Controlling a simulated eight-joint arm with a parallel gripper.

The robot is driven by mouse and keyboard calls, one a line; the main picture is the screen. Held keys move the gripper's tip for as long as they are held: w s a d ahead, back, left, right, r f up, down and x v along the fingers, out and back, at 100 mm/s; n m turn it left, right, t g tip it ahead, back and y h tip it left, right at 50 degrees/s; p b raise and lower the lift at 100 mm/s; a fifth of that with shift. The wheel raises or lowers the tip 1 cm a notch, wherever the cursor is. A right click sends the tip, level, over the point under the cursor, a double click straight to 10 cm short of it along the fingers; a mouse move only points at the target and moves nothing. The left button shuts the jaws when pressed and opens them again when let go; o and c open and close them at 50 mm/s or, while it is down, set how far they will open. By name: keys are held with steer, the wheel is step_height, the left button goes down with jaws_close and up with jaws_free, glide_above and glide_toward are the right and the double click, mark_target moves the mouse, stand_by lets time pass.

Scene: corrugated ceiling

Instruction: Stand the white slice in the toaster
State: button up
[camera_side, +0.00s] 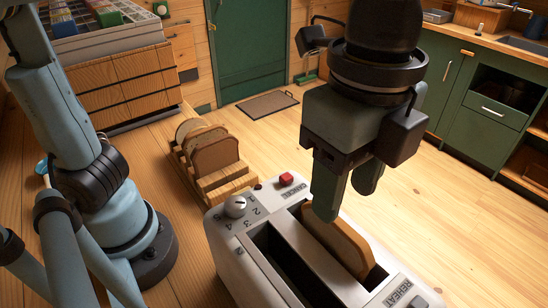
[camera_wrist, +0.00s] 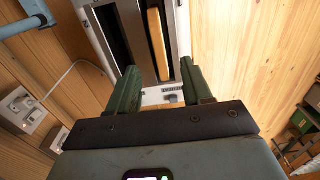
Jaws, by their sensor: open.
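A slice of bread (camera_side: 345,243) stands on edge in the right-hand slot of the white toaster (camera_side: 264,207). Its crust edge is tan; its faces are mostly hidden, so I cannot tell whether it is the white slice. The slice also shows edge-on in the wrist view (camera_wrist: 157,45), in the toaster slot ahead of my fingers. The left-hand slot looks empty and dark. My gripper (camera_side: 345,200) is open above the toaster, fingers pointing down, close to the slice's upper edge. In the wrist view my gripper's fingers (camera_wrist: 159,70) are spread with nothing between the tips.
A wooden rack (camera_side: 228,184) holding several slices, a brown one (camera_side: 216,158) in front, stands behind the toaster. The toaster has a dial (camera_side: 235,206) and a red cancel button (camera_side: 286,179). Bare wood shows right of the toaster in the wrist view.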

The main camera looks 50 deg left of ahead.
step_height(320, 180, up, 7)
steer(key=shift+r, duration=0.15)
stand_by(0.5)
